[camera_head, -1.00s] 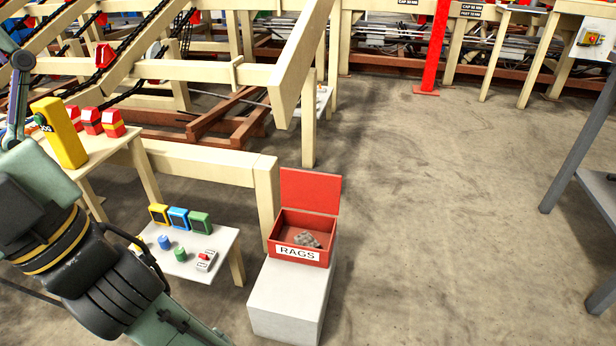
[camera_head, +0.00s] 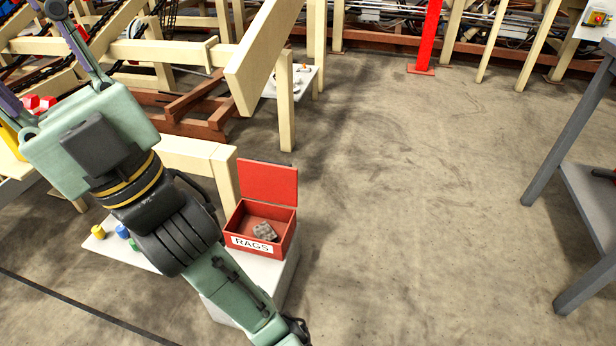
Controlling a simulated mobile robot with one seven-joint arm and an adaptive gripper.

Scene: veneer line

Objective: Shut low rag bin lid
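The red rag bin (camera_head: 278,232) with a white RAGS label sits on a white block (camera_head: 285,275) near the lower middle of the view. Its red lid (camera_head: 268,184) stands open, tilted up at the back edge. A grey rag (camera_head: 265,231) lies inside the bin. My arm reaches from the upper left down past the left front of the bin to the bottom edge. My gripper's fingertips are not in the frame, so I cannot see its opening.
A low white table with small coloured pieces (camera_head: 97,232) stands left of the bin, partly hidden by my arm. A wooden post and beam (camera_head: 222,180) stand close behind the bin's left. A grey metal rack (camera_head: 575,160) is at the right. The floor (camera_head: 400,200) between is clear.

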